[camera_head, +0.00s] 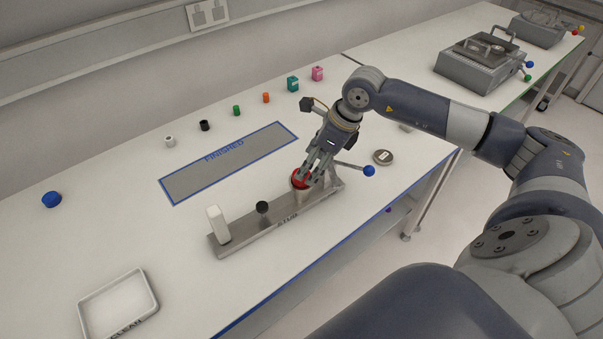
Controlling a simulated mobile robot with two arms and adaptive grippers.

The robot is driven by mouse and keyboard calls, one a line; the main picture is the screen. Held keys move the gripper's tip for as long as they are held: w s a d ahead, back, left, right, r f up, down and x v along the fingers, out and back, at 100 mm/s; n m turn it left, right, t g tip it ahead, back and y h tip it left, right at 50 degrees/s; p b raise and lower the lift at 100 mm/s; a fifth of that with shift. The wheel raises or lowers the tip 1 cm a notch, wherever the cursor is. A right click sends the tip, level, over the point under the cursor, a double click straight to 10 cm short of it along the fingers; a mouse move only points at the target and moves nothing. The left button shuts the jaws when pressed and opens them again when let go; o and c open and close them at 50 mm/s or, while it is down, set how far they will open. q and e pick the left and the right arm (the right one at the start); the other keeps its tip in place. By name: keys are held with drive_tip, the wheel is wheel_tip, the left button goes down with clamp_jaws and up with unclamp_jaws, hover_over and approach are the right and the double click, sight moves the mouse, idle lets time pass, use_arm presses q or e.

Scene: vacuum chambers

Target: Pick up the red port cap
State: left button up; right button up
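The red port cap (299,179) sits on a metal port on the grey stand (240,238) near the table's front edge. My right gripper (308,178) is right at the cap, pointing down, with its fingers over and beside it. The fingers hide part of the cap, and I cannot tell whether they are closed on it. My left gripper is not in view.
The stand also carries a white block (218,225) and a black knob (262,207); a blue-ended lever (368,171) sticks out right. Behind are the FINISHED mat (190,188) and small coloured parts. The CLEAN tray (88,312) is front left.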

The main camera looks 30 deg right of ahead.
drive_tip(key=shift+w+f, duration=0.15)
drive_tip(key=shift+f, duration=0.05)
drive_tip(key=x, duration=0.1)
drive_tip(key=p+x, duration=0.1)
drive_tip(key=x, duration=0.1)
drive_tip(key=p+x, duration=0.1)
drive_tip(key=shift+w+d+f, duration=0.15)
drive_tip(key=shift+w, duration=0.15)
drive_tip(key=shift+f, duration=0.25)
drive_tip(key=c, duration=0.9)
